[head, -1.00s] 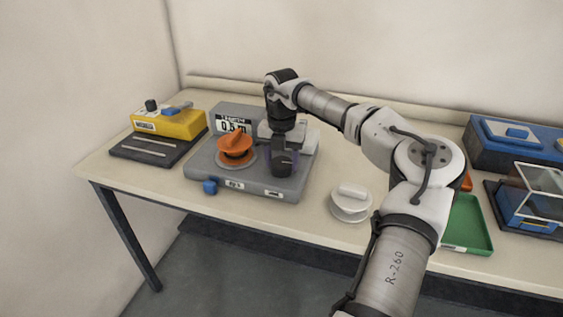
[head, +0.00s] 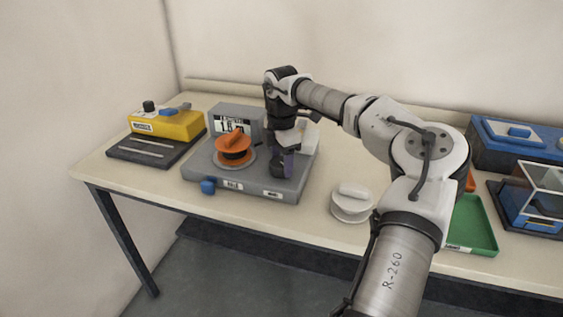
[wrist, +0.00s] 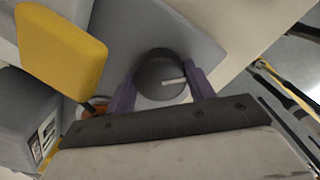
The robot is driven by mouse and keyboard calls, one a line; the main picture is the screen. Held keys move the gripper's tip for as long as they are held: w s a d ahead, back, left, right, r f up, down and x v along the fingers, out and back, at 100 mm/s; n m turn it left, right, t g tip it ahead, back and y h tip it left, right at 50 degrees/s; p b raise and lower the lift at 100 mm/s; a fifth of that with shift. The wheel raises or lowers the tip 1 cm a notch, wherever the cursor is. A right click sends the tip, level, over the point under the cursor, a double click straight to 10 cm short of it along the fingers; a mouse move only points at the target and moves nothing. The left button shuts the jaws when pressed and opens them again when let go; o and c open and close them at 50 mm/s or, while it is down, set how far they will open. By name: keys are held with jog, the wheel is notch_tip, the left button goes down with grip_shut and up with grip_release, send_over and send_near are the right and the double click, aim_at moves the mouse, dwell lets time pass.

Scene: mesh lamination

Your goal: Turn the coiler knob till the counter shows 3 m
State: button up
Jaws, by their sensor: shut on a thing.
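The grey coiler (head: 240,187) stands on the table with an orange spool (head: 233,143) on its left part. Its counter (head: 232,124) shows a number that seems to begin with 1; the digit after it is too small to read surely. The dark round coiler knob (wrist: 158,76) has a white mark pointing to the right in the wrist view. My gripper (head: 283,168) points down over the right part of the coiler. In the wrist view my gripper (wrist: 163,86) has its purple fingers on both sides of the knob, shut on it. In the head view the gripper mostly hides the knob.
A yellow device (head: 168,122) on a dark base stands left of the coiler. A white round lidded thing (head: 352,203) lies to the right. Farther right are a green tray (head: 476,228) and blue machines (head: 518,143). Table shows bare at the front left.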

aim_at(282, 161)
jog(key=shift+m, duration=0.5)
jog(key=o, duration=0.7)
jog(key=shift+r, duration=0.1)
notch_tip(282, 161, up, 14)
dwell(0.4)
